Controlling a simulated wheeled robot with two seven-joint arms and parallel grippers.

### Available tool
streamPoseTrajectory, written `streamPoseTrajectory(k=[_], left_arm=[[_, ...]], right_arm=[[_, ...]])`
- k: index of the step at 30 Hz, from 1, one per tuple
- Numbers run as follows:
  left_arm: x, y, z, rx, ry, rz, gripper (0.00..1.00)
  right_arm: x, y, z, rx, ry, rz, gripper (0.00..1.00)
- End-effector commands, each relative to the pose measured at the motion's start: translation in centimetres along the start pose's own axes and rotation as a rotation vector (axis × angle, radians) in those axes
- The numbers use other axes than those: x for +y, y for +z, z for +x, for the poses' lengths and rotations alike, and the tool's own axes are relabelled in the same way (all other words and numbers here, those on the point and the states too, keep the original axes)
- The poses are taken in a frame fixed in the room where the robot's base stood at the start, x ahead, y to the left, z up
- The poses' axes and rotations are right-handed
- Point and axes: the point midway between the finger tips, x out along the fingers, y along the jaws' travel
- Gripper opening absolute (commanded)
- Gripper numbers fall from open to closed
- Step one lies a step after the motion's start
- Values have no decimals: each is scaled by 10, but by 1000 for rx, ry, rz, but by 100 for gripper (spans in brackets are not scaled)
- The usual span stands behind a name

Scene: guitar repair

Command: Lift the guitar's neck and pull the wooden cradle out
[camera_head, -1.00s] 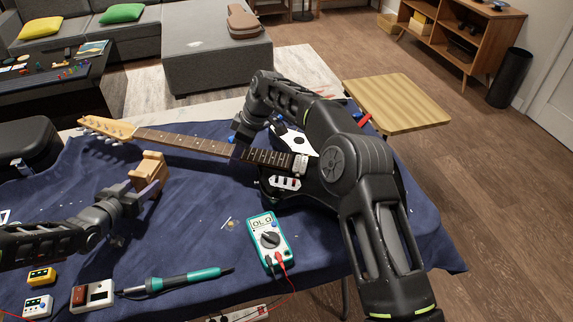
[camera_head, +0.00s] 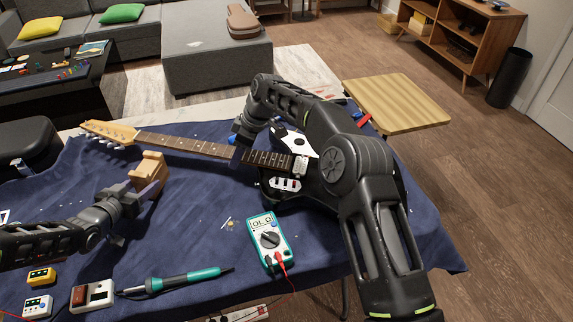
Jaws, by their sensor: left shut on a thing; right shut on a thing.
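The guitar lies across the blue-covered table, its neck (camera_head: 185,146) pointing left to a pale headstock (camera_head: 110,131). Its body (camera_head: 298,143) is at the right, largely hidden behind my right arm. My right gripper (camera_head: 240,150) is shut on the neck, near the body end. The wooden cradle (camera_head: 151,167) stands on the cloth in front of the neck, on the near side of it and not under it as seen here. My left gripper (camera_head: 144,192) is shut on the cradle's near side. The contact of its fingertips is partly hidden.
A teal multimeter (camera_head: 268,240), a soldering iron (camera_head: 185,280) and its station (camera_head: 93,296) lie on the near part of the table (camera_head: 190,230). A yellow box (camera_head: 41,277) and a black case (camera_head: 28,146) are at the left. Bare cloth lies right of the cradle.

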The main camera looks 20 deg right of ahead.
Motion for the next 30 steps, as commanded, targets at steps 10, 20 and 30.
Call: streamPoseTrajectory(k=[10, 20, 30], left_arm=[[0, -2, 0, 3, 0, 1, 12], [0, -2, 0, 3, 0, 1, 12], [0, -2, 0, 3, 0, 1, 12]], right_arm=[[2, 1, 2, 5, 7, 1, 0], [3, 1, 2, 5, 7, 1, 0], [3, 3, 6, 5, 7, 1, 0]])
